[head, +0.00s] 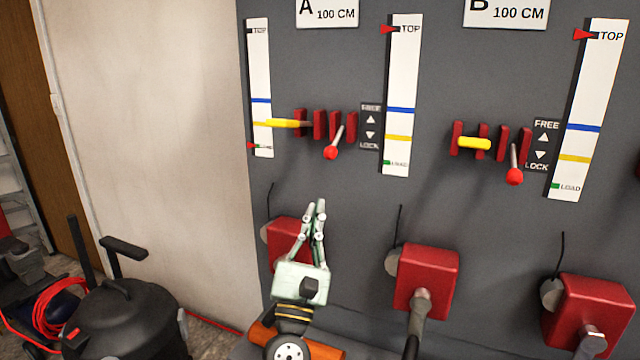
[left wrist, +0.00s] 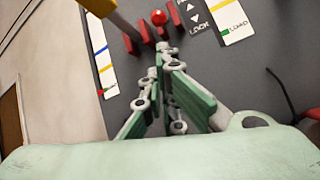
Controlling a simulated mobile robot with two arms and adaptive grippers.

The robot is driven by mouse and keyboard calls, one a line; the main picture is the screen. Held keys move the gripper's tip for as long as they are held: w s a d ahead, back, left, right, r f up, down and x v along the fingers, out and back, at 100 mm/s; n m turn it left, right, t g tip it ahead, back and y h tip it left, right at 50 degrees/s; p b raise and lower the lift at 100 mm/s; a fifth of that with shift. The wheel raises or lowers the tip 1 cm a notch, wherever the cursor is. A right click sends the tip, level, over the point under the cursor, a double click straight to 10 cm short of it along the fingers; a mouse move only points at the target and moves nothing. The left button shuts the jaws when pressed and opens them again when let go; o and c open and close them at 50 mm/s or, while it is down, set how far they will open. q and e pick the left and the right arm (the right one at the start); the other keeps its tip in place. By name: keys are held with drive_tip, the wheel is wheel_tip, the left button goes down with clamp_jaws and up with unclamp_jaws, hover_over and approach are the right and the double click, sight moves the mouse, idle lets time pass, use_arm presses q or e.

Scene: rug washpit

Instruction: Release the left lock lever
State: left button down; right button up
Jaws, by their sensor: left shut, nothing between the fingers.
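The left lock lever (head: 333,150), under sign A, has a grey rod and a red ball knob. It points down, toward the LOCK end of its FREE/LOCK label (head: 370,127). Its knob also shows in the left wrist view (left wrist: 158,17), just beyond my fingers. My left gripper (head: 317,204) is shut and empty, below the lever and apart from it in the head view, in front of the panel. It also shows in the left wrist view (left wrist: 165,50). My right gripper is in neither view.
The B lever (head: 514,172) also points down. Red boxes (head: 430,278) jut from the panel below. A black vacuum (head: 125,318) stands at the lower left. The panel between lever and gripper is clear.

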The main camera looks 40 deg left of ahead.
sight(336, 142)
use_arm(q)
drive_tip(key=p+x, duration=0.4)
drive_tip(key=x, duration=0.5)
drive_tip(key=shift+w+r, duration=0.25)
drive_tip(key=shift+w, duration=0.05)
drive_tip(key=shift+s+a, duration=0.1)
drive_tip(key=shift+s, duration=0.05)
drive_tip(key=shift+s+r+p, duration=0.3)
drive_tip(key=shift+p, duration=0.05)
drive_tip(key=s+d+r+p, duration=0.1)
drive_tip(key=s+r+p, duration=0.2)
drive_tip(key=r+p, duration=0.2)
wheel_tip(336, 142, up, 2)
drive_tip(key=shift+s, duration=0.4)
drive_tip(key=shift+f, duration=0.1)
idle(1.4)
